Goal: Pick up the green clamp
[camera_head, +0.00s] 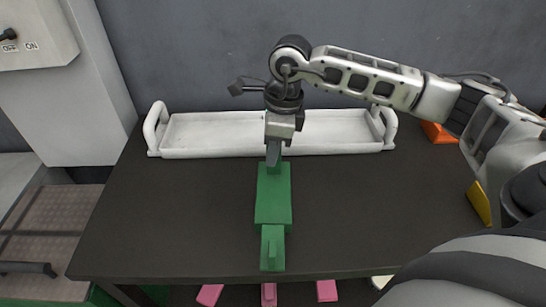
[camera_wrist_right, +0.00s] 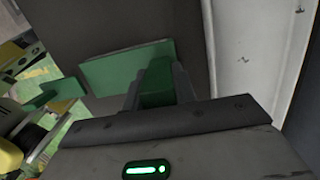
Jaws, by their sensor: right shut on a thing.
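The green clamp (camera_head: 273,200) shows in the middle of the head view, over the dark table, its narrow end toward the table's front edge. My right gripper (camera_head: 273,155) comes down from above and is shut on the clamp's far end. In the right wrist view the clamp (camera_wrist_right: 125,66) runs to the left, and a green part of it sits between the fingers of my right gripper (camera_wrist_right: 157,85). I cannot tell whether the clamp touches the table. My left gripper is not in view.
A white tray (camera_head: 220,152) with raised handles lies at the back of the table (camera_head: 370,210). An orange piece (camera_head: 437,133) and a yellow piece (camera_head: 479,203) lie at the right, partly behind my right arm. Several pink pieces (camera_head: 327,291) show below the front edge. The table's left side is clear.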

